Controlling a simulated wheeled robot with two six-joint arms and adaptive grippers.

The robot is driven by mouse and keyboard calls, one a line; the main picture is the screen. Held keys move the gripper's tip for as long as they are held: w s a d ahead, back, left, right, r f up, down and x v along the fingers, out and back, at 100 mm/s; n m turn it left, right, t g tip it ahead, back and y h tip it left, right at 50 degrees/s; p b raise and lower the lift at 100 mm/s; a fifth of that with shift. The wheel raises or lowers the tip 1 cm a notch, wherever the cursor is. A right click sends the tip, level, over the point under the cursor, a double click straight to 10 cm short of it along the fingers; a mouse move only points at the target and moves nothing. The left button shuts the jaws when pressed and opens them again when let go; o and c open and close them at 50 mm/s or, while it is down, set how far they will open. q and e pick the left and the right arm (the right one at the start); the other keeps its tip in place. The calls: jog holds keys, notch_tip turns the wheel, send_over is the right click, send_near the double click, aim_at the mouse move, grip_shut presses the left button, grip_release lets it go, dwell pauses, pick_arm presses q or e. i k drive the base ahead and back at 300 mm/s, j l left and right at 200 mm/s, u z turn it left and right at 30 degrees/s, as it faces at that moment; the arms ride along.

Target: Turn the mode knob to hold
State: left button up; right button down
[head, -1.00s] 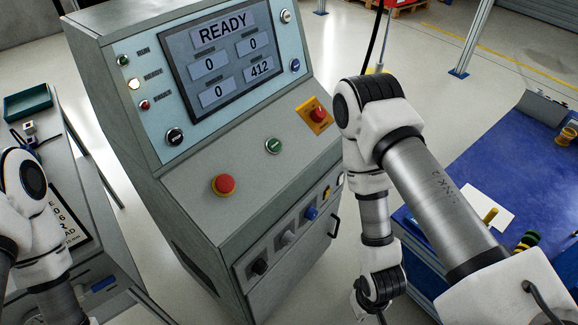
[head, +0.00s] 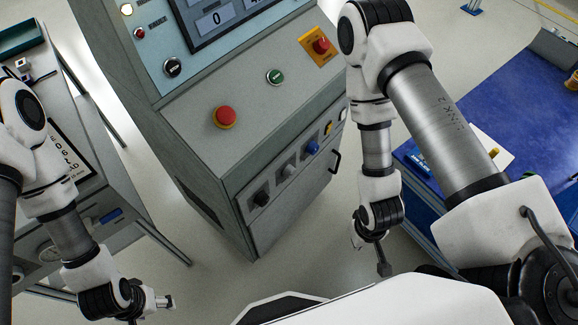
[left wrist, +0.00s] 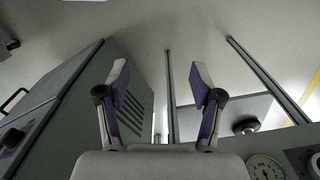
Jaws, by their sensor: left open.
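The grey control console (head: 205,155) stands in the middle of the head view. A black rotary knob (head: 173,67) sits low on its upper panel. A row of switches on the lower front includes black (head: 260,198), grey (head: 287,171) and blue (head: 312,148) ones. Their labels are too small to read, so I cannot tell which is the mode knob. My left gripper (head: 166,301) is low, left of and apart from the console. In the left wrist view it is open and empty (left wrist: 160,84). My right gripper (head: 372,256) hangs right of the console; its jaw state is unclear.
A grey bench (head: 120,190) stands left. A blue-topped bench (head: 490,110) stands right. A door handle (head: 335,163) sticks out.

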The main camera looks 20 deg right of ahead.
aim_at(261, 200)
jog(key=k+l+z, duration=0.15)
jog(key=l, duration=0.35)
jog(key=k+l+z, duration=0.1)
jog(key=l, duration=0.4)
jog(key=k+l+z, duration=0.15)
jog(key=l, duration=0.35)
